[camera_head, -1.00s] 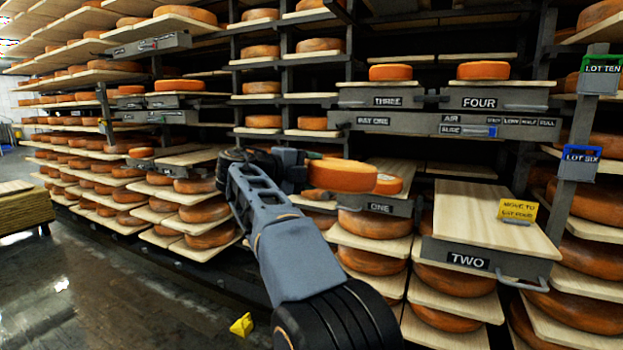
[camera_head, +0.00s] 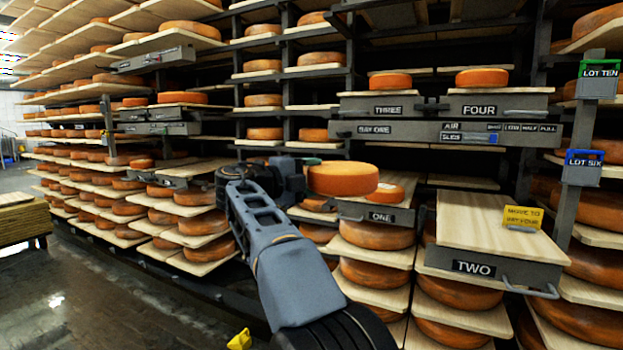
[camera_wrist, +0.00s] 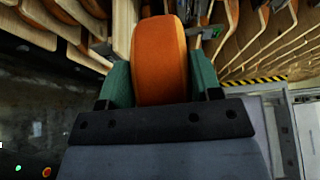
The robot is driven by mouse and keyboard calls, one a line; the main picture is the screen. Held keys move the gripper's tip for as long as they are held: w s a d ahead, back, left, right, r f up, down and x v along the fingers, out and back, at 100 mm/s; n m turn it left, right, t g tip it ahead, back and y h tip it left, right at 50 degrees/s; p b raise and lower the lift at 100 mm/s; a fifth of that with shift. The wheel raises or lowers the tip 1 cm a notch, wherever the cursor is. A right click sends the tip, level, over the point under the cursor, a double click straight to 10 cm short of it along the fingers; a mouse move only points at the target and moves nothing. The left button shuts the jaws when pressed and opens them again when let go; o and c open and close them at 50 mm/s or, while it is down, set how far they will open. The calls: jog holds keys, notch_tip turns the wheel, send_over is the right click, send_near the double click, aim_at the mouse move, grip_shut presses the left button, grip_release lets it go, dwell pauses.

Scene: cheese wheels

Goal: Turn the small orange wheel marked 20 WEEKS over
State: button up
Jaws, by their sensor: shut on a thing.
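My gripper (camera_head: 306,172) is shut on a small orange cheese wheel (camera_head: 343,180). In the wrist view the wheel (camera_wrist: 160,55) stands on edge between the two green fingers of my gripper (camera_wrist: 160,85). In the head view the held wheel looks nearly level, at the left end of the board marked ONE. I cannot tell whether it touches the board. No 20 WEEKS marking can be read on it. A second small orange wheel (camera_head: 385,194), with a marking on top too small to read, lies on that board just right of the held one.
Board ONE (camera_head: 408,187) has a dark labelled front. Board TWO (camera_head: 482,222) at right is bare except for a yellow sign (camera_head: 522,217). Boards THREE and FOUR each carry a small wheel (camera_head: 390,81) (camera_head: 482,78). Racks of large wheels fill the surroundings.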

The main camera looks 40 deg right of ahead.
jog(key=shift+r+p, duration=0.3)
jog(key=shift+p, duration=0.05)
jog(key=shift+r+y+p, duration=0.35)
jog(key=shift+y+p, duration=0.15)
jog(key=shift+p, duration=0.75)
jog(key=shift+d+r+y+p, duration=0.15)
jog(key=shift+y+p, duration=0.35)
jog(key=shift+p, duration=0.6)
jog(key=shift+y+p, duration=0.3)
jog(key=shift+p, duration=0.35)
jog(key=shift+f, duration=0.25)
